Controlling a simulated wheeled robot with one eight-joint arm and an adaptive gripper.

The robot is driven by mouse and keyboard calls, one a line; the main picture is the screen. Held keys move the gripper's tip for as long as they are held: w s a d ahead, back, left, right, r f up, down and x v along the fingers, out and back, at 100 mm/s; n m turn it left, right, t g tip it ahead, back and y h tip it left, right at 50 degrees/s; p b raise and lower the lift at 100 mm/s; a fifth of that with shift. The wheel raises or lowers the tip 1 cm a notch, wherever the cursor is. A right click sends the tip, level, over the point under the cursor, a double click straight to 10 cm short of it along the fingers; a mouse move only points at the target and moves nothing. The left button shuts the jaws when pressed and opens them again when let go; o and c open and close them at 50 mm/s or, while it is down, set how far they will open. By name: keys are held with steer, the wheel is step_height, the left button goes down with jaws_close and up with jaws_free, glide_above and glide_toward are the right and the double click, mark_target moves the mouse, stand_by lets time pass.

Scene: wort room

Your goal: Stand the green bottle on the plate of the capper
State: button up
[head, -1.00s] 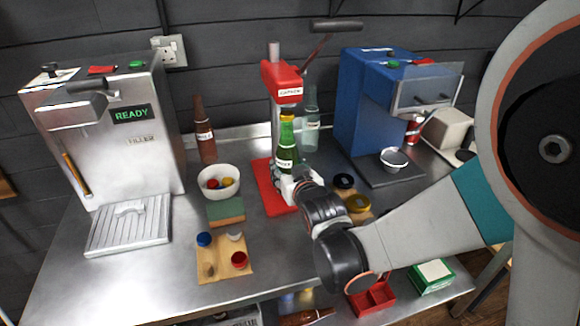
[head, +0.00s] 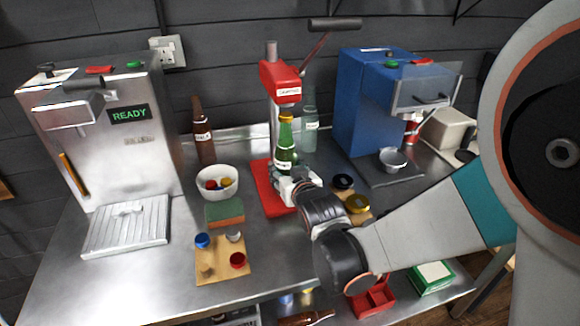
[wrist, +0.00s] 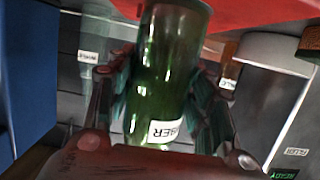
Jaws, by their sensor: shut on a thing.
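The green bottle (head: 285,143) is upright under the red head of the capper (head: 281,82) in the head view. My gripper (head: 291,180) is shut around its lower body. In the wrist view the bottle (wrist: 166,75) fills the middle, its label partly visible, with my gripper's fingers (wrist: 168,100) on both sides. The capper's red base plate (head: 268,190) lies beneath and behind the gripper. The bottle's bottom is hidden by the gripper, so I cannot tell whether it touches the plate.
A brown bottle (head: 203,131) and a clear bottle (head: 310,125) stand nearby. The steel filler (head: 105,130) is left, the blue machine (head: 370,100) right. A white bowl (head: 217,190), green sponge (head: 225,212) and wooden cap board (head: 222,268) lie left of the capper.

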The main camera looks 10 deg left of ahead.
steer(key=o, duration=1)
steer(key=shift+r, duration=0.1)
